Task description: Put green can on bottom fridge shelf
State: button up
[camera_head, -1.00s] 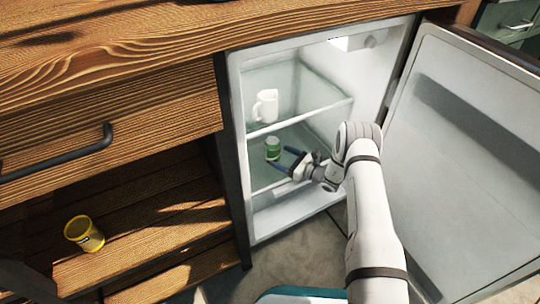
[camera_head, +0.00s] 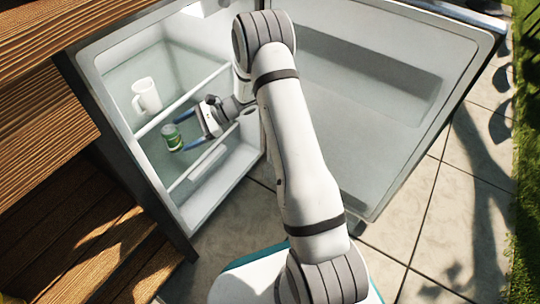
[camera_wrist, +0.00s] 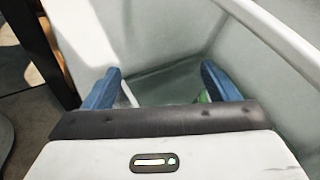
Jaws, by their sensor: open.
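The green can (camera_head: 172,137) stands upright on the lower glass shelf (camera_head: 171,167) of the open fridge, below the shelf with the white mug. My gripper (camera_head: 181,135) reaches into that level from the right. Its two blue fingers are apart, with their tips close to the can's right side; I cannot tell whether they touch it. In the wrist view my gripper (camera_wrist: 160,72) has an empty gap between its fingers. A sliver of the green can (camera_wrist: 203,97) shows by the right finger, which hides most of it.
A white mug (camera_head: 146,95) stands on the upper shelf. The fridge door (camera_head: 380,110) is swung open to the right of my arm. A wooden cabinet (camera_head: 50,150) stands on the left. Tiled floor (camera_head: 440,200) is clear at the right.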

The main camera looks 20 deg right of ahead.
jog(key=s+d+r+n+g+h, duration=0.1)
jog(key=s+d+r+n+h, duration=0.3)
jog(key=s, duration=0.3)
jog(key=s+d+r+n+g+h, duration=0.1)
jog(key=s+r+n+g+h, duration=0.15)
jog(key=s+r, duration=0.5)
jog(key=s+d+r+n+t+h, duration=0.2)
jog(key=s+d+n+h, duration=0.2)
jog(key=s+d, duration=0.2)
jog(key=s+d+r+n+t+h, duration=0.2)
jog(key=s+d+n+h, duration=0.1)
jog(key=s, duration=0.7)
jog(key=d+n, duration=0.1)
jog(key=d, duration=0.1)
jog(key=shift+d+r+h, duration=0.25)
jog(key=shift+d+h, duration=0.1)
notch_tip(320, 180, up, 44)
jog(key=t+p, duration=0.1)
jog(key=p, duration=3.9)
jog(key=shift+f+t, duration=0.2)
jog(key=shift+t, duration=0.15)
